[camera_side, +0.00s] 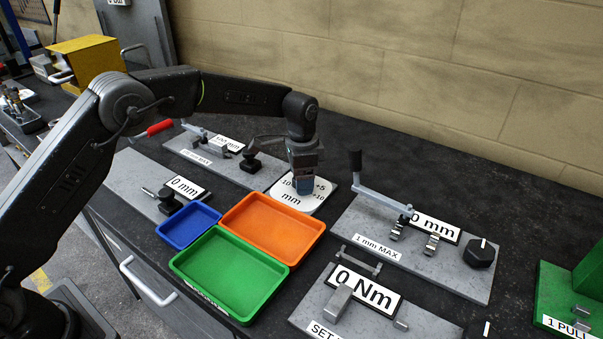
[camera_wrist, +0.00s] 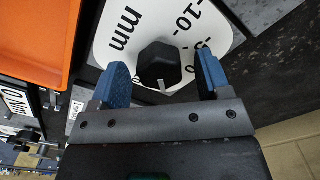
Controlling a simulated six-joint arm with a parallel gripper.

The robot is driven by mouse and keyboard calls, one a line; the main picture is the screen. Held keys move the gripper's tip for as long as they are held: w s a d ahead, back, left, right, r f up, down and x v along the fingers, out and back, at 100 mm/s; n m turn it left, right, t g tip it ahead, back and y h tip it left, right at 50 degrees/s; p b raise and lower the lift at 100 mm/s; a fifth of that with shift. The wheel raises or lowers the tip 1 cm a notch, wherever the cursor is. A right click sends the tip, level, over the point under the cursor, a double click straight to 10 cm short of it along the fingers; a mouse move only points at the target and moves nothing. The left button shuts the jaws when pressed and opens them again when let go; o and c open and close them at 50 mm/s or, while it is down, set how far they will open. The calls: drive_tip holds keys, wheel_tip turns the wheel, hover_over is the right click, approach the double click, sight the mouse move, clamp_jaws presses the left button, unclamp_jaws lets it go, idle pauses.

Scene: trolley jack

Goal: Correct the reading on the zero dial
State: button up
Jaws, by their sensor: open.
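The zero dial (camera_side: 297,201) is a white plate with black numbers and "mm", lying on the bench behind the orange tray. In the wrist view its white face (camera_wrist: 118,46) carries a black knob (camera_wrist: 159,64) with a white pointer mark (camera_wrist: 162,85) on the side towards my gripper. My gripper (camera_side: 303,190) points down over the dial. In the wrist view its blue fingers (camera_wrist: 163,77) are open, one on each side of the knob, with gaps visible. The fingers cover some of the numbers, so the exact reading cannot be told.
An orange tray (camera_side: 233,221), a green tray (camera_side: 180,265) and a blue tray (camera_side: 161,229) stand in front of the dial. Bare bench lies behind the dial.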

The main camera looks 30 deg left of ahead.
wheel_tip(320, 180, up, 14)
idle(0.5)
idle(0.3)
